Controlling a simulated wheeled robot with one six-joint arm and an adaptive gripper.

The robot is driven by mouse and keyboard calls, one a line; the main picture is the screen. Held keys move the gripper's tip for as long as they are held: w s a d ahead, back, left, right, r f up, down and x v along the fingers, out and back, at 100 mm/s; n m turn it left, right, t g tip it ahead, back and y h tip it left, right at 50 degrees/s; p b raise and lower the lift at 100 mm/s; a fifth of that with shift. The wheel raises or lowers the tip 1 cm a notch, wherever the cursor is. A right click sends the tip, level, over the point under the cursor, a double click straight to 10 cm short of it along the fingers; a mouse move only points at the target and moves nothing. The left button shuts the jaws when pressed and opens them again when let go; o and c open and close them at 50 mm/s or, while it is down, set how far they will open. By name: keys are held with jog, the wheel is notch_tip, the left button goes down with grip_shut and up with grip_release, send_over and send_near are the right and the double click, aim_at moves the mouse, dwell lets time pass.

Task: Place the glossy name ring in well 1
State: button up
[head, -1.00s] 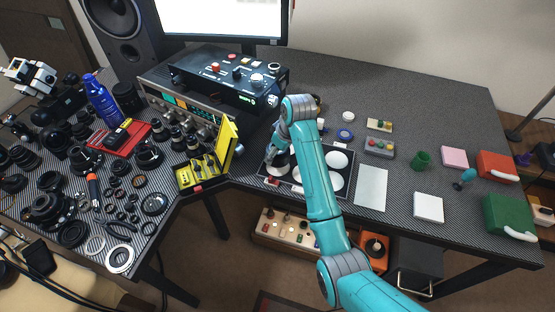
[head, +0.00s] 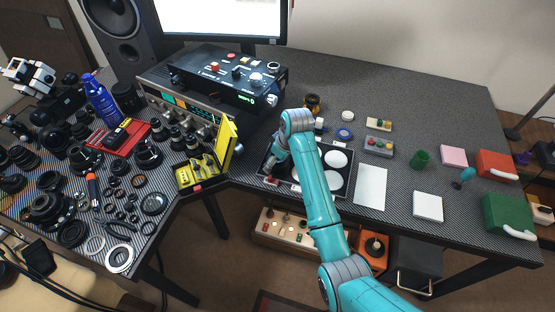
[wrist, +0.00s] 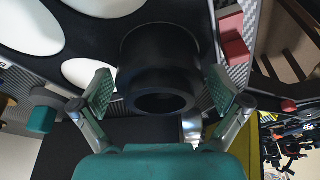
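My gripper (wrist: 160,92) is open, with one pad on each side of a black cylindrical part (wrist: 160,60). Narrow gaps show between the pads and the part, and nothing looks clamped. The part has a dark, round opening and stands at the dark tray (wrist: 95,45); I cannot tell whether it is or carries the glossy name ring. White round wells show in the tray in the wrist view. In the head view my gripper (head: 272,172) is low over the left side of the tray (head: 346,187). My arm hides part of the tray, and no well number is readable.
A yellow open case (head: 227,147) stands left of the tray. A white sheet (head: 371,185) lies to its right, and a blue ring (head: 344,134) and grey button box (head: 379,146) lie behind. Many lens parts cover the left table. A red block (wrist: 234,42) is near the right finger.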

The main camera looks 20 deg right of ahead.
jog(key=v, duration=1.2)
jog(key=shift+s+r, duration=0.1)
dwell(0.4)
